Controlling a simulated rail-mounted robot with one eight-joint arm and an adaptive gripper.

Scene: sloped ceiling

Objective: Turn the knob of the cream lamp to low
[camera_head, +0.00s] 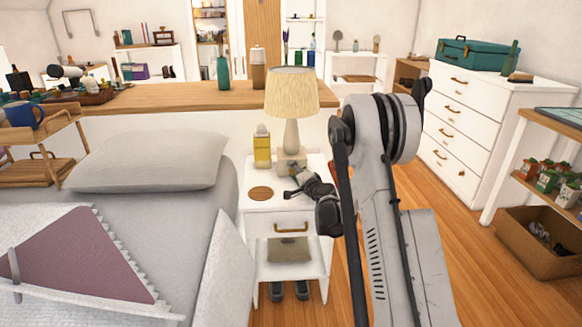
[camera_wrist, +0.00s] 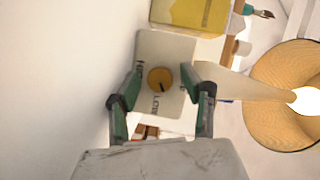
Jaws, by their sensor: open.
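The cream lamp (camera_head: 291,93) stands upright on the white nightstand (camera_head: 256,222), its stem on a pale box-shaped base (camera_head: 291,161). In the wrist view the lamp's base (camera_wrist: 181,52) carries a round orange knob (camera_wrist: 155,77). A dark mark on the knob points toward its lower right. "LOW" is printed just below the knob; other lettering at its left is partly hidden by a finger. My gripper (camera_wrist: 164,75) is open, with one green-padded finger on each side of the knob and visible gaps. The head view shows my gripper (camera_head: 293,188) at the lamp base's front.
A yellow bottle (camera_head: 262,147) stands left of the lamp, close to the base. A round brown coaster (camera_head: 260,193) lies at the nightstand's front left. The bed with its pillow (camera_head: 150,162) is to the left. A wooden-topped ledge (camera_head: 180,95) runs behind.

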